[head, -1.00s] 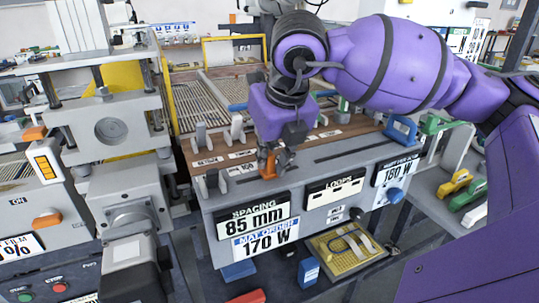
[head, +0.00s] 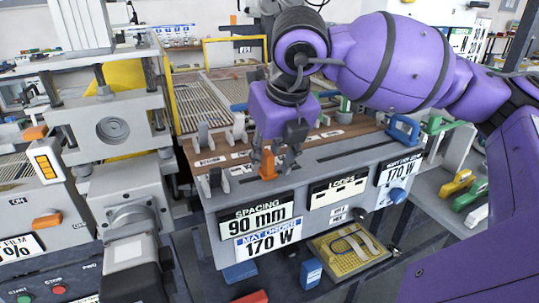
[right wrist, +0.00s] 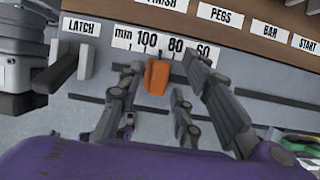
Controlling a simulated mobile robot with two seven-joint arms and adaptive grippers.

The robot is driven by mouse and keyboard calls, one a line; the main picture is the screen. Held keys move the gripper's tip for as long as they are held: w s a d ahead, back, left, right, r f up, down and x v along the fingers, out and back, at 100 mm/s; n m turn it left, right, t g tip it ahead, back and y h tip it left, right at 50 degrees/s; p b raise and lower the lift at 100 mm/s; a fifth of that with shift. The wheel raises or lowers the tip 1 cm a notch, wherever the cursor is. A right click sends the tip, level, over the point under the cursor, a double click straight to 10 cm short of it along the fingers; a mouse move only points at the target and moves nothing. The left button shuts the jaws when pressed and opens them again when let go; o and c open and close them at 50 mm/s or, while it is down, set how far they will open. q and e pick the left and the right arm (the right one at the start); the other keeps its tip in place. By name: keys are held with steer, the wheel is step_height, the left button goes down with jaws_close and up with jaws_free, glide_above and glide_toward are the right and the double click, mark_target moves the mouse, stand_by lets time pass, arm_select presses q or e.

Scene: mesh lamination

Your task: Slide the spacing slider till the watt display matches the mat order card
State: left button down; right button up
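The orange spacing slider (head: 268,165) stands in its slot on the grey console. In the right wrist view the slider (right wrist: 157,77) sits below the scale, between the 100 and 80 marks. The spacing display (head: 256,219) reads 90 mm. The watt display (head: 399,170) reads 170 W. The mat order card (head: 268,242) also reads 170 W. My right gripper (head: 275,165) is open, its fingers on either side of the slider with gaps showing in the wrist view (right wrist: 163,65). My left gripper is not in view.
A loops panel (head: 338,189) and a blue knob (head: 396,195) are on the console front. A blue handle (head: 402,130) stands at its right end. Grey upright pegs flank the slider on the left. A large grey press (head: 112,130) stands at left.

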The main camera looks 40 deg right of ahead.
steer(key=shift+r, duration=0.1)
steer(key=v, duration=1.1)
steer(key=shift+s+r, duration=0.2)
steer(key=shift+r, duration=0.15)
steer(key=shift+a, duration=0.1)
